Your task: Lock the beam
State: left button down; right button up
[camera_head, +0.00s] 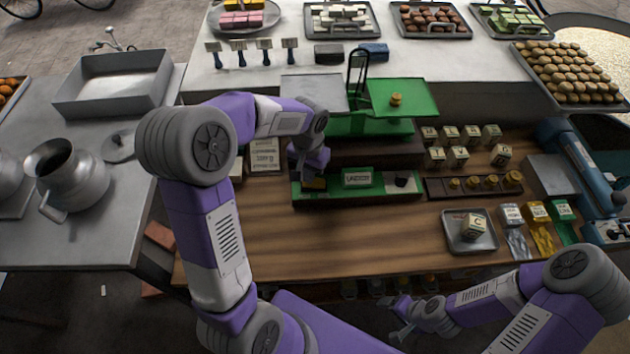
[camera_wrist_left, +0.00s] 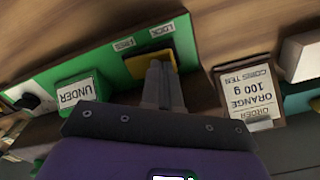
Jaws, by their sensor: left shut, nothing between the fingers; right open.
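The green balance scale (camera_head: 385,127) stands at the back of the wooden counter, with a grey left pan (camera_head: 312,90) and a green right pan (camera_head: 415,92) carrying a small brass weight (camera_head: 396,99). Its green front panel (camera_head: 338,192) has a yellow slider (camera_head: 314,184) at the left end. In the left wrist view the yellow slider (camera_wrist_left: 138,66) lies below labels that seem to read FREE and LOCK (camera_wrist_left: 160,29). My left gripper (camera_wrist_left: 160,68) is shut and empty, its tips overlapping the slider; contact is unclear. My right gripper (camera_head: 398,325) is open and empty, low at the front.
A green UNDER sign (camera_head: 357,178) and a black knob (camera_head: 401,180) sit on the panel. Lettered cubes (camera_head: 459,157), a brass weight rack (camera_head: 455,188) and a metal tray (camera_head: 455,244) are to the right.

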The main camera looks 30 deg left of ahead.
pick_arm(q)
jog(key=shift+f+b, duration=0.4)
jog(key=shift+f, duration=0.2)
jog(key=shift+s, duration=0.1)
jog(key=shift+r+p, duration=0.5)
jog(key=shift+r, duration=0.05)
jog(key=shift+r+p, duration=2.35)
jog(key=shift+r, duration=0.65)
